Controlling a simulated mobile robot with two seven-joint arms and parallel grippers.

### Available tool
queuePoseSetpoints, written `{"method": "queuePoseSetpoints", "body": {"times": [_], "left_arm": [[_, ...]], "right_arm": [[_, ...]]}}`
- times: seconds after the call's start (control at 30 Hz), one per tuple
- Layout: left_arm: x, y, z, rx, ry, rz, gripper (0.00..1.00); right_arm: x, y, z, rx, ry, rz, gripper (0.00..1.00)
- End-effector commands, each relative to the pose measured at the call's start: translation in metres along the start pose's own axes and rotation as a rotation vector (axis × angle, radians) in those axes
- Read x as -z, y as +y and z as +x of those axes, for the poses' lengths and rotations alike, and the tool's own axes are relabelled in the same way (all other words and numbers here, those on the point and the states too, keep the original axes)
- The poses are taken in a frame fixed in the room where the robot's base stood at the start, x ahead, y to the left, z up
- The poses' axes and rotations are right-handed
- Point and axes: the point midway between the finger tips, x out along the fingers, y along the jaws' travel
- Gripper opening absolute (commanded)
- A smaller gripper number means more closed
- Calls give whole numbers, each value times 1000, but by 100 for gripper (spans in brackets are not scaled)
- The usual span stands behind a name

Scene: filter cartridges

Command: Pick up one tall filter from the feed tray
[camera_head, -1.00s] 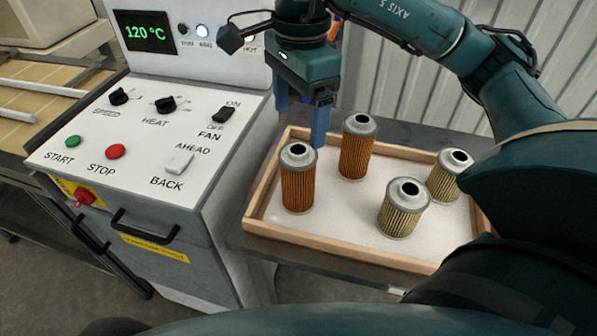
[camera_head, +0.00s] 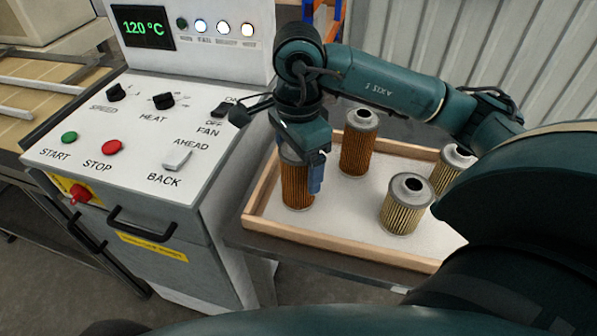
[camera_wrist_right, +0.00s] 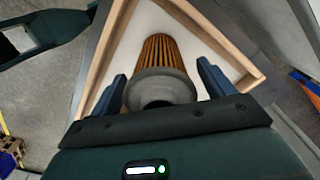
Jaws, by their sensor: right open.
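The feed tray (camera_head: 330,245) is a wooden-rimmed tray with a white floor. Two tall orange filters with grey caps stand in it: the front-left one (camera_head: 297,190) and the back one (camera_head: 358,150). Two shorter tan filters stand to the right, one in front (camera_head: 404,210) and one behind (camera_head: 451,168), partly hidden by my arm. My right gripper (camera_head: 300,172) is open, with its fingers down on either side of the front-left tall filter's upper part. In the right wrist view, that filter (camera_wrist_right: 163,65) stands between the two fingers (camera_wrist_right: 160,88), with a gap at each side.
The oven control panel (camera_head: 150,120) with knobs and buttons stands close to the left of the tray. A corrugated wall (camera_head: 480,50) is behind. A conveyor (camera_head: 45,90) lies at the far left.

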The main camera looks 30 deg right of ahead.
Motion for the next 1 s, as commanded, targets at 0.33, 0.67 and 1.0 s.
{"method": "queuePoseSetpoints", "body": {"times": [0.33, 0.67, 1.0], "left_arm": [[-2, 2, 0, -6, -5, 4, 36], [-3, 2, 0, -7, -7, 8, 36], [-3, 1, 0, -6, -7, 8, 36]], "right_arm": [[0, 0, 9, 0, 0, 1, 80], [0, 0, 9, 0, 1, 1, 53], [0, 0, 9, 1, 0, 1, 34]]}}
